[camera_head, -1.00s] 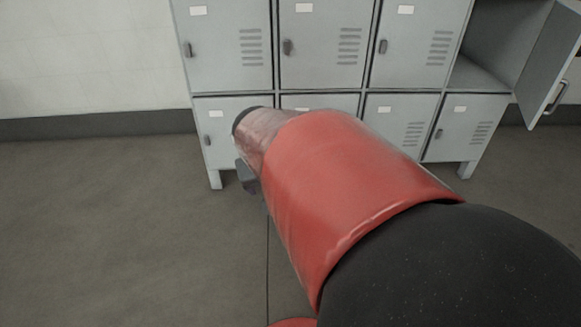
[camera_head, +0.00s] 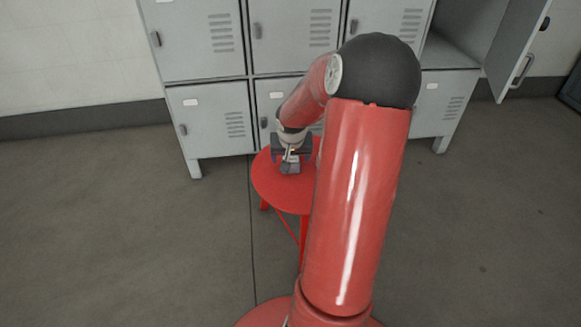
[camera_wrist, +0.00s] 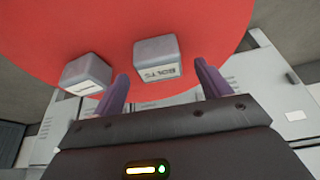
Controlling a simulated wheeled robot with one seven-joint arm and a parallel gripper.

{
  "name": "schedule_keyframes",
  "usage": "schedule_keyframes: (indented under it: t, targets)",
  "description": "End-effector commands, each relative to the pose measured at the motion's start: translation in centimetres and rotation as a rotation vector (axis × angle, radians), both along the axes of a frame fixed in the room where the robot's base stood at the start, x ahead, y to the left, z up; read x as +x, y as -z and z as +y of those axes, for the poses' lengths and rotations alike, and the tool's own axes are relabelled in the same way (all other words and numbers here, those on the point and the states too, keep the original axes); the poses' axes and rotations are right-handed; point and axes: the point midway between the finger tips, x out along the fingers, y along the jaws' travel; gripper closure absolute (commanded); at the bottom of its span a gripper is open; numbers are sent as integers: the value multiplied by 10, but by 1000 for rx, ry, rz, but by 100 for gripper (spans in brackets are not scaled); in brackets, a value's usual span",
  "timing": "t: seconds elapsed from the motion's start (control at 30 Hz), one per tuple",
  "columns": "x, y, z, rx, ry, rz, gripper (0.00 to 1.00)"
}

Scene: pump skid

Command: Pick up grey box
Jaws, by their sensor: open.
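Two grey boxes rest on the round red stool top (camera_head: 275,190), which also fills the upper wrist view (camera_wrist: 60,30). One grey box (camera_wrist: 157,60) has a label reading "BOLTS" and lies between the fingertips in the wrist view, with gaps visible on both sides. The other grey box (camera_wrist: 86,74) has a white label I cannot read and sits left of the left finger. In the head view a small grey box (camera_head: 291,168) shows just below my gripper (camera_head: 291,154); which box it is, I cannot tell. My gripper (camera_wrist: 161,70) is open and holds nothing.
Grey lockers (camera_head: 205,120) stand close behind the stool. One upper locker door (camera_head: 515,50) hangs open at the right. The floor (camera_head: 110,240) left of the stool is clear. My red arm covers the stool's right part.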

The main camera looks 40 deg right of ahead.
Motion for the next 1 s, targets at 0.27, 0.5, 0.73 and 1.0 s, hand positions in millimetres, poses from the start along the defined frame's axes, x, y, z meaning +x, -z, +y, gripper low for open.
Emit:
schedule_keyframes:
  t: [0.27,0.5,0.73,1.0]
  targets:
    - [7,26,-6,0,-1,0,24]
    - [7,25,-6,-1,-1,1,30]
    - [7,25,-6,-1,-1,1,60]
    - [7,25,-6,-1,-1,1,75]
